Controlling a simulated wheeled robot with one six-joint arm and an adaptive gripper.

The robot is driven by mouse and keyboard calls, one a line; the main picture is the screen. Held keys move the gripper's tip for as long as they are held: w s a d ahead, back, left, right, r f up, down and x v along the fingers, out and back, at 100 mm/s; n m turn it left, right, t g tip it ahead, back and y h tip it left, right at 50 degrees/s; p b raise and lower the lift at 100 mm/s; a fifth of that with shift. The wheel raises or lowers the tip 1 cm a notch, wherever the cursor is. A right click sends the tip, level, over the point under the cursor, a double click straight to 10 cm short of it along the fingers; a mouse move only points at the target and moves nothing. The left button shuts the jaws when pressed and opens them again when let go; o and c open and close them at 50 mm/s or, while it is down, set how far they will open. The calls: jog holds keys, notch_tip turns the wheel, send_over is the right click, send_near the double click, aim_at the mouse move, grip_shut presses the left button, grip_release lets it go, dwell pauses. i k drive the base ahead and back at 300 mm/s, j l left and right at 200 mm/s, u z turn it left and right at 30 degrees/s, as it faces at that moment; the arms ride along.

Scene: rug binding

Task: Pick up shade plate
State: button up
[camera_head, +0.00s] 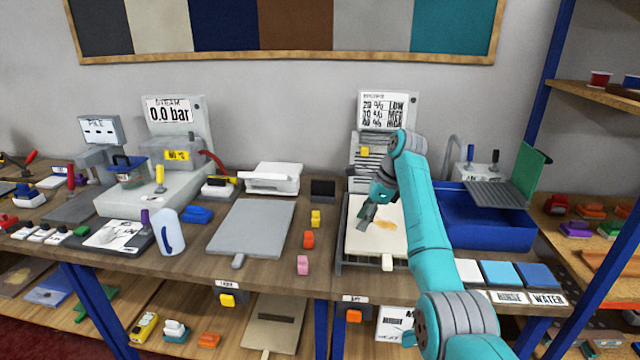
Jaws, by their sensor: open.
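No object is clearly marked as the shade plate. Flat coloured squares, pale (467,271), light blue (501,274) and darker blue (538,276), lie in a row at the table's front right; I cannot tell whether one is the plate. A cream board (360,240) with an orange-brown stain lies in a dark frame left of my arm. My gripper (367,218) is open over this board's left part, pointing down and left. It looks empty; its exact height is unclear. My arm hides part of the board's right side.
A blue basin (480,227) with a grey ribbed tray (497,193) stands right of my arm. A grey board (250,228) lies to the left. A blue shelf post (548,80) rises at right.

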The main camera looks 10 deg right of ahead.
aim_at(319, 187)
jog(key=i+l, duration=0.1)
jog(key=i, duration=1.25)
